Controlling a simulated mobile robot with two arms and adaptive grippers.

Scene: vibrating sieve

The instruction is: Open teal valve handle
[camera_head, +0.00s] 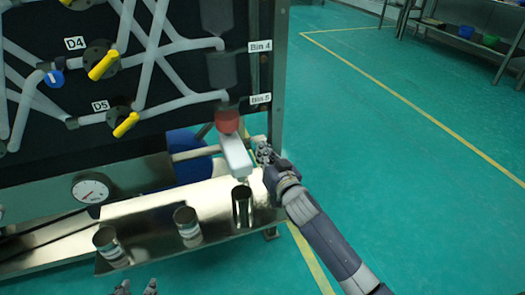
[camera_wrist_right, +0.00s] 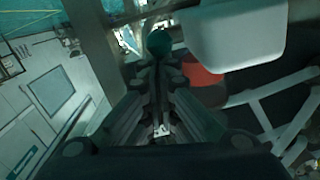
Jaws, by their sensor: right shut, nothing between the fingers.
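A dark teal round knob (camera_wrist_right: 159,42) shows in the right wrist view, just beyond the fingertips; I take it as the valve handle. I cannot make it out in the head view. My right gripper (camera_head: 264,153) is at the right of the white spout (camera_head: 235,155) below the Bin 5 label. Its fingers (camera_wrist_right: 158,72) are shut with nothing between them; whether they touch the knob I cannot tell. My left gripper (camera_head: 136,288) shows only as fingertips at the bottom edge, spread apart and empty.
A red collar (camera_head: 228,121) sits above the spout. Metal cans (camera_head: 187,226), (camera_head: 110,245) and (camera_head: 242,206) stand on the shiny shelf (camera_head: 150,232). Yellow valve handles (camera_head: 104,65) and a pressure gauge (camera_head: 90,189) are at the left. Green floor (camera_head: 400,150) is clear at the right.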

